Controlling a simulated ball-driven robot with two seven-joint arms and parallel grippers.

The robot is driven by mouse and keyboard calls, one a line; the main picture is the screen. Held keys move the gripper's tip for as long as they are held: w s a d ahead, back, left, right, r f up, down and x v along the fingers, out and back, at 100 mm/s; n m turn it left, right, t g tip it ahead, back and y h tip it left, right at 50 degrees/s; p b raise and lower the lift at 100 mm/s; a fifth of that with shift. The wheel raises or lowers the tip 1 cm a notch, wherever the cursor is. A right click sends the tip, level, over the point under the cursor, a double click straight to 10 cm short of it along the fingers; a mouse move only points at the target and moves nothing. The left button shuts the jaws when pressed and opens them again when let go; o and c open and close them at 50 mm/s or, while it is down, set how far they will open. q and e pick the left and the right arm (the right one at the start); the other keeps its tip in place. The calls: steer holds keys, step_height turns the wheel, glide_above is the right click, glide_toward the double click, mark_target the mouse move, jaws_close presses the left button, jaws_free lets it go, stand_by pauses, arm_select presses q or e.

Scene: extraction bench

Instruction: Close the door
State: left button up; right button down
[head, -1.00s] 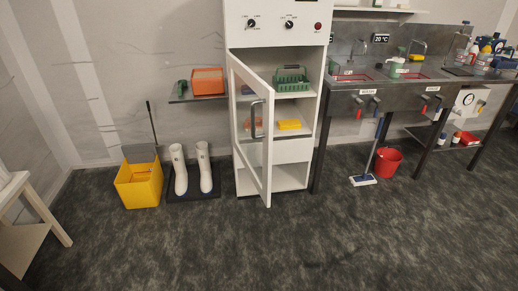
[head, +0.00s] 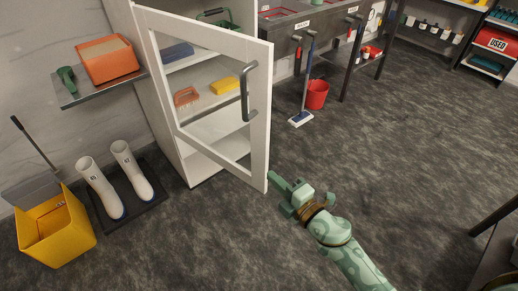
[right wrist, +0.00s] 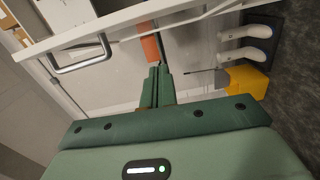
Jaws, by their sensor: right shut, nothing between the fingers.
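The white framed glass door (head: 262,130) of the tall white cabinet (head: 167,110) stands open in the head view, swung out toward me. Its dark grey bar handle (head: 246,92) is on the outer face near the free edge. My right gripper (head: 278,188) is low beside the door's free edge, near its bottom corner; I cannot tell whether it touches. In the right wrist view its green fingers (right wrist: 158,85) are together and empty, with the door (right wrist: 60,42) and its handle (right wrist: 84,58) to the left. My left gripper is out of view.
Left of the cabinet are a wall shelf (head: 70,99) with an orange box (head: 108,66), white boots (head: 98,188) on a dark mat and a yellow bucket (head: 60,232). A mop (head: 301,118) and red bucket (head: 317,97) stand beyond the door.

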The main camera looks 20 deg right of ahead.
mark_target(262, 146)
steer(key=shift+w+d+r+b, duration=0.1)
steer(key=shift+w+r+b, duration=0.1)
steer(key=shift+w, duration=1.7)
steer(key=shift+w+r+b, duration=0.15)
steer(key=shift+w+b, duration=0.1)
steer(key=shift+w, duration=1.7)
steer(key=shift+w+d+r+b, duration=0.1)
steer(key=shift+w+r+b, duration=0.1)
steer(key=shift+w, duration=1.7)
